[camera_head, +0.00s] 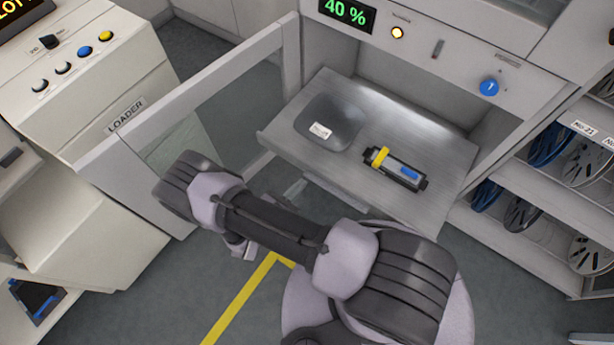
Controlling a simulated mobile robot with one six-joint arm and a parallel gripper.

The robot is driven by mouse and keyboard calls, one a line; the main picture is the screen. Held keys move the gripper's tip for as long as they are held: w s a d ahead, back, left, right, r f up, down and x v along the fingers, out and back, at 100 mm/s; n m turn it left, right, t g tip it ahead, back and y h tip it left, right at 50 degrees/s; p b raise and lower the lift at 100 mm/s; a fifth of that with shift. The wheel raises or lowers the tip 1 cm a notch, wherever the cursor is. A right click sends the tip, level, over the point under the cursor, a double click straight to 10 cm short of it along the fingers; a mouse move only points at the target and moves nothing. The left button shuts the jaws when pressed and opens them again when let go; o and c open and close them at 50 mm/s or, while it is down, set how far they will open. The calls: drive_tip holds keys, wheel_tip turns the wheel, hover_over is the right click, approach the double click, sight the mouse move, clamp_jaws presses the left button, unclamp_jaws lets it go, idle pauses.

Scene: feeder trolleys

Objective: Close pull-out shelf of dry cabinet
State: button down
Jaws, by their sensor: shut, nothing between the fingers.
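The dry cabinet (435,50) stands at the top, with a green "40 %" display and an open glazed door (205,95) swung out to the left. Its metal pull-out shelf (340,90) is slid out of the opening. My gripper (294,192) is partly hidden behind my forearm, below the shelf's front edge in the picture. It is shut and holds nothing; I cannot tell whether it touches the shelf.
The loader machine (90,80) with coloured buttons stands at the left, near the open door. A rack (560,185) with several reels is at the right. The floor (150,300) with a yellow line is clear below.

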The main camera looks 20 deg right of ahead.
sight(314, 170)
drive_tip(key=x, duration=0.2)
drive_tip(key=r+b+x, duration=0.1)
drive_tip(key=x, duration=0.1)
drive_tip(key=shift+w+d, duration=0.2)
drive_tip(key=shift+d, duration=0.05)
drive_tip(key=shift+w+d, duration=0.1)
drive_tip(key=shift+d, duration=0.1)
